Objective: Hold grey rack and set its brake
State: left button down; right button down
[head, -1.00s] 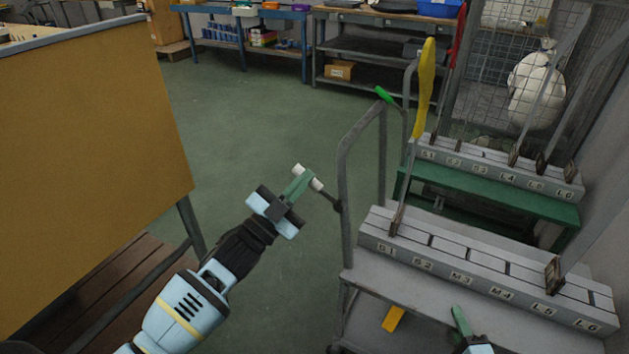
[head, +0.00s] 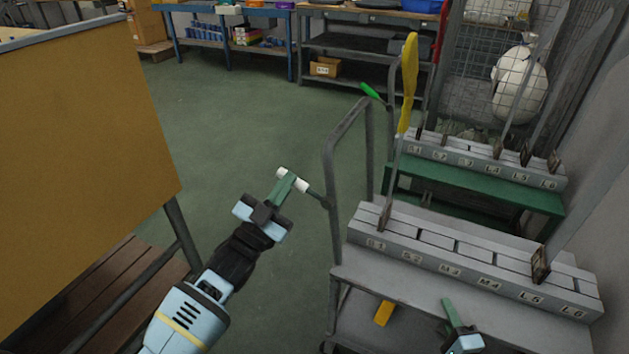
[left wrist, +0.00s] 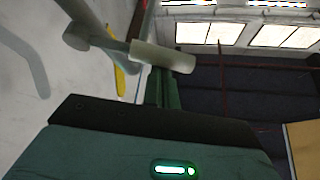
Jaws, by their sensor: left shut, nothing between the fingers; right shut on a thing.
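The grey rack (head: 400,290) stands at the lower right, with a tubular push handle (head: 330,165) on its left side. A short dark lever with a white grip (head: 302,186) sticks out leftward from the handle post. My left gripper (head: 289,183) has its green fingers closed and lying across the white grip, with nothing between them. The left wrist view shows the white grip (left wrist: 160,57) crossing at the fingertips. My right gripper (head: 451,312) is shut at the rack's front right, its body cut off by the frame; what exactly it grasps is hard to see.
A yellow panel (head: 80,170) over a brown bench (head: 110,290) is at left. Shelves (head: 370,45) line the back. Green floor (head: 230,130) is clear between.

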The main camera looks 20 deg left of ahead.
pick_arm(q)
notch_tip(320, 180, down, 8)
jog(key=n+y, duration=1.1)
jog(key=n, duration=0.5)
jog(key=shift+r+n, duration=0.25)
jog(key=shift+n, duration=0.05)
jog(key=shift+a, duration=0.1)
jog(key=s+f, duration=0.1)
jog(key=s, duration=0.8)
jog(key=shift+s+a, duration=0.2)
jog(key=shift+a, duration=0.25)
pick_arm(e)
jog(key=c, duration=1.2)
grip_release()
jog(key=shift+c, duration=0.2)
